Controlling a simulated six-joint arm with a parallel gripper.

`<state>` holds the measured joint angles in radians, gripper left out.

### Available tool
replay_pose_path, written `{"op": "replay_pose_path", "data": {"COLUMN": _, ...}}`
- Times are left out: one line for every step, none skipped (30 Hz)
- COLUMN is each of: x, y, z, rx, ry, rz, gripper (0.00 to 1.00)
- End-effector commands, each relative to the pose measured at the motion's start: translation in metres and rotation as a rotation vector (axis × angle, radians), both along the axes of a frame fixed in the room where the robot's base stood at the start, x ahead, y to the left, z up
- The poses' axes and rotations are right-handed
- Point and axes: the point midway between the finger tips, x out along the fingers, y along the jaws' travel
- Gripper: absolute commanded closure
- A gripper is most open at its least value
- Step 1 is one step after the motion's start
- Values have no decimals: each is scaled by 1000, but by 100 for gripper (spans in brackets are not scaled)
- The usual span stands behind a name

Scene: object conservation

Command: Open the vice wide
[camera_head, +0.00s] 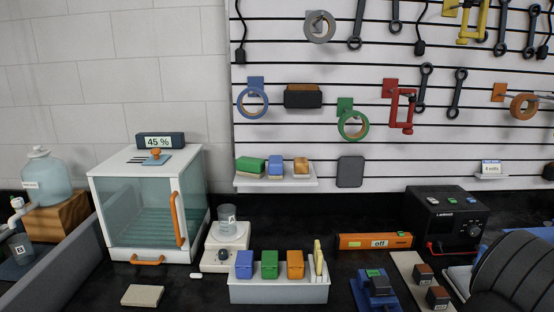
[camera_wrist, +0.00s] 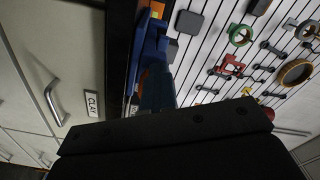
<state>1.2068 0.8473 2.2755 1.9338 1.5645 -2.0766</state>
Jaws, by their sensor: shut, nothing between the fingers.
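A blue body, which looks like the vice (camera_wrist: 148,48), stands upright close to my gripper in the wrist view. Its lower part is dark, and I cannot make out its jaws or handle. In the head view, a blue part (camera_head: 543,232) shows past my black arm at the right edge, and the arm hides the rest. I cannot tell whether the two views show the same piece. My gripper (camera_wrist: 160,115) is a dark shape across the bottom of the wrist view. It is shut and empty, and its fingertips are hard to make out. Any contact with the vice is unclear.
A small blue device (camera_head: 376,288) sits at the front of the bench, beside brown blocks (camera_head: 437,296). An orange level (camera_head: 375,241) and a black power supply (camera_head: 445,212) stand behind. A drawer front labelled CLAY (camera_wrist: 92,103) is left in the wrist view.

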Motion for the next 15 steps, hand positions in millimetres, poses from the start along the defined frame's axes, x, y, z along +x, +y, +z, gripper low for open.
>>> {"op": "replay_pose_path", "data": {"x": 0, "y": -2, "z": -1, "rx": -1, "ry": 0, "rz": -4, "gripper": 100}}
{"op": "replay_pose_path", "data": {"x": 0, "y": -2, "z": -2, "rx": -1, "ry": 0, "rz": -4, "gripper": 100}}
{"op": "replay_pose_path", "data": {"x": 0, "y": -2, "z": -2, "rx": -2, "ry": 0, "rz": -4, "gripper": 100}}
{"op": "replay_pose_path", "data": {"x": 0, "y": -2, "z": -3, "rx": -2, "ry": 0, "rz": -4, "gripper": 100}}
{"op": "replay_pose_path", "data": {"x": 0, "y": -2, "z": -4, "rx": -2, "ry": 0, "rz": -4, "gripper": 100}}
{"op": "replay_pose_path", "data": {"x": 0, "y": -3, "z": -5, "rx": -2, "ry": 0, "rz": -4, "gripper": 100}}
{"op": "replay_pose_path", "data": {"x": 0, "y": -3, "z": -6, "rx": -2, "ry": 0, "rz": -4, "gripper": 100}}
{"op": "replay_pose_path", "data": {"x": 0, "y": -3, "z": -6, "rx": -1, "ry": 0, "rz": -4, "gripper": 100}}
{"op": "replay_pose_path", "data": {"x": 0, "y": -3, "z": -8, "rx": -1, "ry": 0, "rz": -4, "gripper": 100}}
{"op": "replay_pose_path", "data": {"x": 0, "y": -4, "z": -9, "rx": 0, "ry": 0, "rz": -4, "gripper": 100}}
{"op": "replay_pose_path", "data": {"x": 0, "y": -4, "z": -10, "rx": 0, "ry": 0, "rz": -4, "gripper": 100}}
{"op": "replay_pose_path", "data": {"x": 0, "y": -4, "z": -11, "rx": 0, "ry": 1, "rz": -3, "gripper": 100}}
{"op": "replay_pose_path", "data": {"x": 0, "y": -4, "z": -11, "rx": 0, "ry": 1, "rz": -3, "gripper": 100}}
{"op": "replay_pose_path", "data": {"x": 0, "y": -5, "z": -12, "rx": 0, "ry": 1, "rz": -3, "gripper": 100}}
{"op": "replay_pose_path", "data": {"x": 0, "y": -5, "z": -13, "rx": 0, "ry": 0, "rz": -2, "gripper": 100}}
